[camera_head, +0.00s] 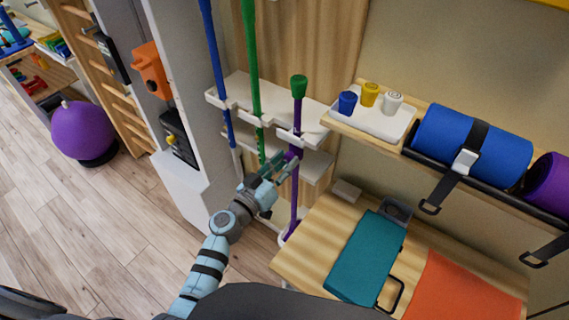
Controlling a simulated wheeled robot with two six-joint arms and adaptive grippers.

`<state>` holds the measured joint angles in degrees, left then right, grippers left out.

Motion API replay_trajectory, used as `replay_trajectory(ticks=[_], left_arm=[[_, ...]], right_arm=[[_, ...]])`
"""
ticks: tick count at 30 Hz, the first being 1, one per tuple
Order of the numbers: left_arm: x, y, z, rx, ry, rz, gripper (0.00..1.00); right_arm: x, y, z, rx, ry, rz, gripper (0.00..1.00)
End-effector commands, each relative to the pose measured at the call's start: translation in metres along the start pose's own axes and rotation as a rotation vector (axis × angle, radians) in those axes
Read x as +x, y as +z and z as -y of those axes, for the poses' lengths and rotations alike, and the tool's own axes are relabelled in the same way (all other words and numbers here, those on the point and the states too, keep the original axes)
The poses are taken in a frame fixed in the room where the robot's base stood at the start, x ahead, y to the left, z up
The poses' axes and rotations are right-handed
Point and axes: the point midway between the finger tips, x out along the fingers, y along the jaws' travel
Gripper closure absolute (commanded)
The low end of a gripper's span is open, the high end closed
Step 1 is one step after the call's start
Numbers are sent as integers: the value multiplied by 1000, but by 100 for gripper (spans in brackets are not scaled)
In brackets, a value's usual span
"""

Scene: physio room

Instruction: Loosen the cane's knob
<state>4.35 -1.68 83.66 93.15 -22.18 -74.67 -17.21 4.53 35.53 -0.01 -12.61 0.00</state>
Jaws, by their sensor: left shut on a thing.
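A purple cane (295,195) with a green top (299,86) stands nearly upright in a white rack (318,124). A small purple knob (291,156) shows partway down its shaft, mostly hidden by the fingers. My left gripper (284,163) reaches in from the left and is shut on the knob beside the shaft. My right gripper is not in view.
A blue pole (213,60) and a green pole (252,70) stand in the rack left of the cane. A wooden bench (315,243) carries a teal case (368,258). A shelf at right holds cups on a white tray (373,125) and a blue roll (470,145).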

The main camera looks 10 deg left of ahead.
Motion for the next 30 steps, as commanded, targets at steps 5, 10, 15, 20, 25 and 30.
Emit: replay_trajectory(ticks=[5, 10, 15, 20, 25, 30], left_arm=[[0, 2, 1, -119, -1, -1, 100], [0, 2, 1, -272, -1, -2, 100], [0, 1, 1, -434, 0, -2, 100], [0, 1, 1, -586, -1, -1, 100], [0, 1, 1, -747, -1, 0, 100], [0, 1, 0, -910, -1, 0, 100]], right_arm=[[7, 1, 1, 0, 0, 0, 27], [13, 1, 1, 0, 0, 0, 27], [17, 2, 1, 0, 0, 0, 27], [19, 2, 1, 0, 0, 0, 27], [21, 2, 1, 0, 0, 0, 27], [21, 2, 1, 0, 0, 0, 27]])
